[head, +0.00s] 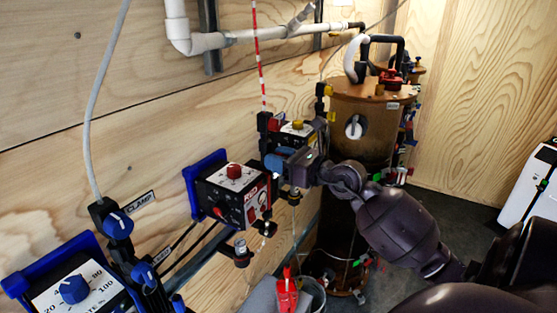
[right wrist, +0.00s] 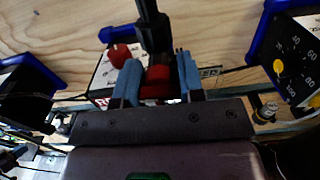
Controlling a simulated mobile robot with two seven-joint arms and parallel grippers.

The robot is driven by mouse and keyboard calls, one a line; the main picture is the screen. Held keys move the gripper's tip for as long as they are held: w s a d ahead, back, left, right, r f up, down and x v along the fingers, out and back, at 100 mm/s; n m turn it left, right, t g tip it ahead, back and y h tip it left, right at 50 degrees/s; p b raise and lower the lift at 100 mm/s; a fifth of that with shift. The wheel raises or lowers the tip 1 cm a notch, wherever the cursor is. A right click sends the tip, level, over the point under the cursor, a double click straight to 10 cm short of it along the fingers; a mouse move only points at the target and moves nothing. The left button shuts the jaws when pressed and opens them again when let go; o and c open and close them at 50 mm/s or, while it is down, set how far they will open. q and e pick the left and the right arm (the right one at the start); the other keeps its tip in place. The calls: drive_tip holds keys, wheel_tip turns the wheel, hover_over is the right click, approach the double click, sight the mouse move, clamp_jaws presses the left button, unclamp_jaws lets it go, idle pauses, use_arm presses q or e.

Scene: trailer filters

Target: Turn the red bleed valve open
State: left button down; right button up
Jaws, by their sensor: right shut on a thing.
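The red bleed valve (right wrist: 156,82) shows in the right wrist view as a red handle below a black fitting (right wrist: 153,30). It sits between the two blue fingers of my right gripper (right wrist: 157,75), which are shut on it. In the head view, my right gripper (head: 276,159) reaches in from the right to the wall beside the red-labelled box (head: 232,195). It hides the handle it holds there. How far the valve is turned cannot be told. My left gripper is not in view.
The box beside the gripper has a red knob (head: 234,171). A blue-knobbed box (head: 75,289) and blue valves (head: 118,224) are at the left. A wooden-looking cylinder (head: 362,130) stands behind my gripper. A red tool (head: 287,293) is below. White pipe (head: 200,43) runs above.

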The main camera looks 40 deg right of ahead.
idle(0.3)
drive_tip(key=o, duration=0.9)
drive_tip(key=shift+b+v, duration=1)
drive_tip(key=shift+v, duration=4.4)
